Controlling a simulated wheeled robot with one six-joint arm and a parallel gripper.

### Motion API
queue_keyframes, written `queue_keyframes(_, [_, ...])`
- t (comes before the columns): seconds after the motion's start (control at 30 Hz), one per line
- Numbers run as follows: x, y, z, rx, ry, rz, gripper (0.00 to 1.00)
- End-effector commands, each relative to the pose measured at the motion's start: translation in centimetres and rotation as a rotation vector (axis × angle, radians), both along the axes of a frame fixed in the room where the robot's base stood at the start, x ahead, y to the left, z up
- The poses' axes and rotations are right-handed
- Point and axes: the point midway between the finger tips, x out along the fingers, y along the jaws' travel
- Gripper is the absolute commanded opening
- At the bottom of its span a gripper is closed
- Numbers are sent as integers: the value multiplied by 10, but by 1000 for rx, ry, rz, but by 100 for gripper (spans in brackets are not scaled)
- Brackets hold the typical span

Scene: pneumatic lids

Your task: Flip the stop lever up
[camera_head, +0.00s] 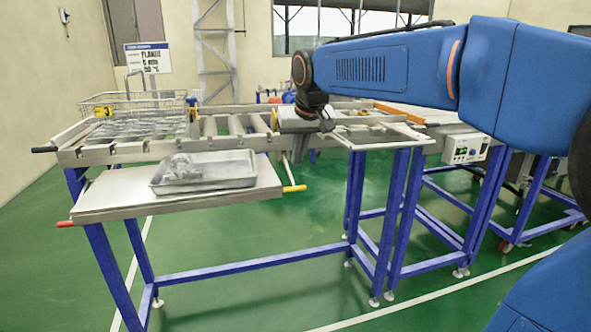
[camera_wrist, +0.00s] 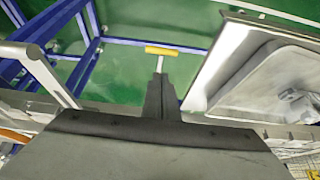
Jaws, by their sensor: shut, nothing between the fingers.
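A lever with a yellow handle (camera_head: 294,188) hangs at the right end of the roller conveyor, its handle low and beside the lower shelf's right edge. I take it as the stop lever. In the wrist view its yellow handle (camera_wrist: 161,50) lies crosswise on a pale rod, just beyond my fingertips. My gripper (camera_wrist: 160,80) is shut and empty, its dark fingers together and pointing toward the handle. In the head view my gripper (camera_head: 299,150) points down by the conveyor's end, above the handle. Whether the fingers touch the rod I cannot tell.
A metal tray (camera_head: 240,180) with parts sits on the lower shelf (camera_head: 110,205), close to the lever. A black handle (camera_head: 43,149) and a red handle (camera_head: 65,223) stick out at the left. A wire basket (camera_head: 95,100) stands on the conveyor. The front floor is clear.

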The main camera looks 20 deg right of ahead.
Motion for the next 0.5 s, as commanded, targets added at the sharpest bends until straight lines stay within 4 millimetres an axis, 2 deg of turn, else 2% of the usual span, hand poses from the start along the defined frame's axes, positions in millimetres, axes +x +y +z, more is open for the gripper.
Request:
queue_keyframes(0.2, [-19, -1, 33, 0, -3, 0, 0])
queue_keyframes(0.5, [-30, -1, 49, 0, 0, 0, 0])
